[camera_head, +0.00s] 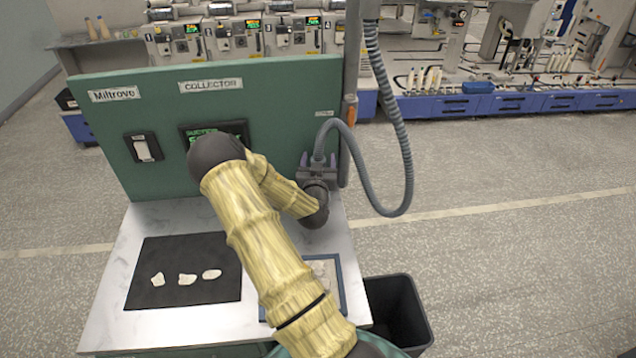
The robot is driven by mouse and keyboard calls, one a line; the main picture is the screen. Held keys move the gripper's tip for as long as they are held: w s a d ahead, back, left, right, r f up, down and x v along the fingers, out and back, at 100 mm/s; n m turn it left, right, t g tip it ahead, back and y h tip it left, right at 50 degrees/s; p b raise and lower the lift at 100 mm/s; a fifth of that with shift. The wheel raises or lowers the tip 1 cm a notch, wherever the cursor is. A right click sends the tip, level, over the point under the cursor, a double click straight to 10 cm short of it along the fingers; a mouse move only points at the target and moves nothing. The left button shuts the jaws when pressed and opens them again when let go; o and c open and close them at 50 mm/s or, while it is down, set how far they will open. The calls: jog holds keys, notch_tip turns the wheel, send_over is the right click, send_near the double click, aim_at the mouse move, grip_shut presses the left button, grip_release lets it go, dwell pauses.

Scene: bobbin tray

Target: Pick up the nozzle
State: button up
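The nozzle (319,157) is at the lower end of a ribbed grey hose (350,145), in front of the right part of the green panel. My arm in its yellow sleeve reaches up from the bottom. My gripper (318,161) is at the nozzle, with purple-tipped parts on either side of the hose end. My dark wrist lies just below and hides the nozzle's lower part. The picture is too small to tell whether the fingers touch the nozzle or stand apart from it.
A dark mat (215,240) with three pale pieces lies on the white worktop (110,315). A blue-rimmed tray (343,285) is partly hidden behind my arm. A black bin (412,310) stands right of the table. The hose loops out over open floor at the right.

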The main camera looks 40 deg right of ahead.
dwell(0.3)
grip_shut()
jog(key=shift+r, duration=0.1)
notch_tip(320, 180, up, 9)
jog(key=shift+r+b, duration=0.15)
jog(key=shift+b, duration=0.65)
jog(key=shift+r, duration=0.4)
